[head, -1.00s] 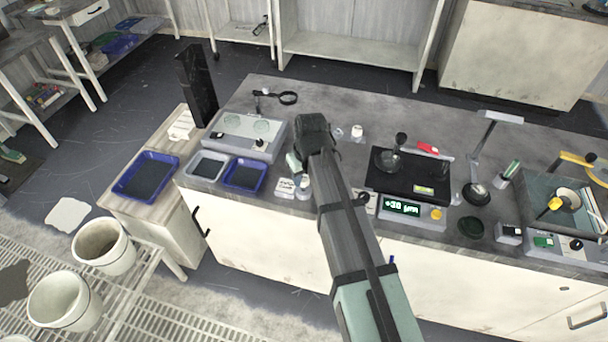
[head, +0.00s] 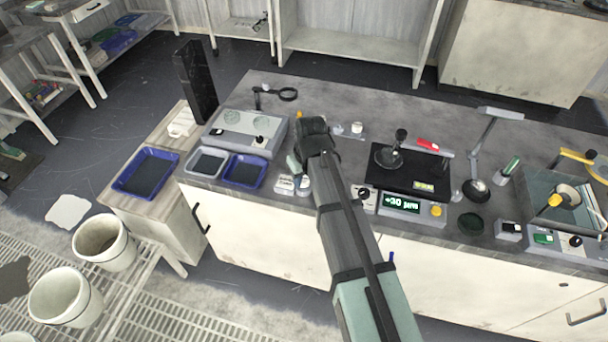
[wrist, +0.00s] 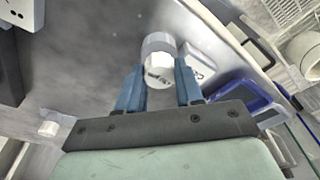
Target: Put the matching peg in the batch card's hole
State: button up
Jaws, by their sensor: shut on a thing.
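My gripper (wrist: 160,68) has blue fingers shut on a white peg (wrist: 160,76) with dark slanted marks on the face toward the wrist camera. A grey round part (wrist: 158,43) shows just beyond the peg; I cannot tell whether it belongs to it. A pale flat piece with a small ring mark, perhaps the batch card (wrist: 200,62), lies right beside the peg in the wrist view. I cannot tell whether they touch, and no hole is clear. In the head view my gripper (head: 295,163) is over the bench's front edge, near small white labelled pieces (head: 285,184).
Two more small white pieces, one a peg-like piece (head: 357,128), stand behind my gripper. Blue-rimmed trays (head: 244,172) and a grey two-dish unit (head: 262,150) are to the left. A black-topped gauge (head: 408,182) reading +30 stands to the right. The back bench is mostly clear.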

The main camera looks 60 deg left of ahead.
jog(key=shift+f, duration=0.4)
jog(key=o, duration=1.1)
notch_tip(320, 180, up, 14)
jog(key=d, duration=0.2)
jog(key=shift+f, duration=0.2)
dwell(0.3)
